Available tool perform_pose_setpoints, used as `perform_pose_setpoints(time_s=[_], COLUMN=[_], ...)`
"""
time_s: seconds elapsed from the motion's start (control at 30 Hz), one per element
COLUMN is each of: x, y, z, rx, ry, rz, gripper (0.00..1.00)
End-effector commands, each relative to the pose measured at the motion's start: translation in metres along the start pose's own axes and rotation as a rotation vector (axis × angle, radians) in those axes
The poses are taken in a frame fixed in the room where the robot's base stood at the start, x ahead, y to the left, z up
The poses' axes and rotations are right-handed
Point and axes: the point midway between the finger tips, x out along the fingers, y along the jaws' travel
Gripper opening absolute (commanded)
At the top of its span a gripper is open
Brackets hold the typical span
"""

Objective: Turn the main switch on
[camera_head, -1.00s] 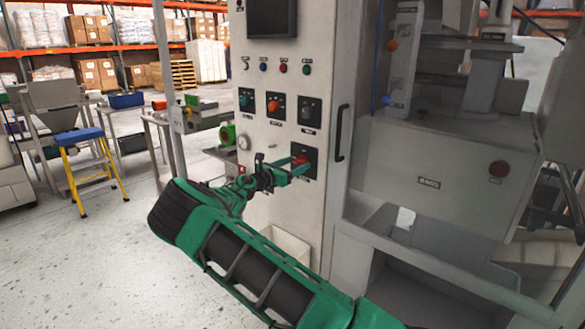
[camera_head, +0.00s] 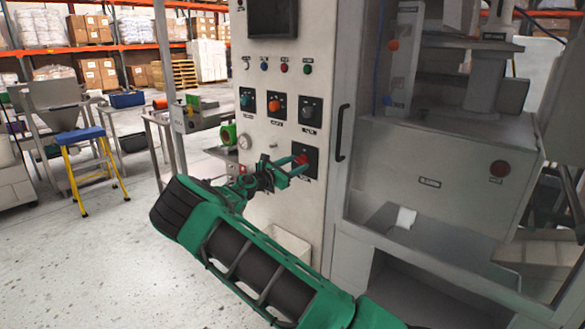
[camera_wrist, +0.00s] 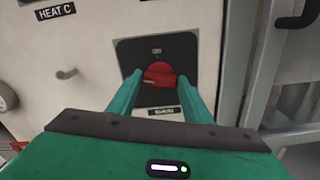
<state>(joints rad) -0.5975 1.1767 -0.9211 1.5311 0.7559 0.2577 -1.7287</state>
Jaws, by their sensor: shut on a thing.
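The main switch is a red knob on a black square plate, low on the light grey control cabinet. In the head view the knob (camera_head: 301,159) sits at the tips of my gripper (camera_head: 294,166). In the wrist view the red knob (camera_wrist: 159,75) lies between the two green fingers of my gripper (camera_wrist: 160,85), which are shut on it. A label below the plate is partly legible at best. The knob's sides are partly hidden by the fingers.
Above are three rotary switches, among them an orange one (camera_head: 275,106), and a row of small buttons. A black door handle (camera_head: 342,133) stands right of the switch. A gauge (camera_head: 244,141) and green fitting (camera_head: 228,134) are at left. A yellow stepladder (camera_head: 90,165) stands farther left.

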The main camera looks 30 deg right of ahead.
Motion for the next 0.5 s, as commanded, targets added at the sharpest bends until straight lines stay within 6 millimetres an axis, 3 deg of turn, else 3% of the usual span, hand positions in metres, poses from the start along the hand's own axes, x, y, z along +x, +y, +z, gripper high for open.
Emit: perform_pose_setpoints(time_s=[0.5], x=[0.0028], y=[-0.0038], z=[0.0018], rx=[0.492], ry=[-0.004], rz=[-0.003], gripper=[0.23])
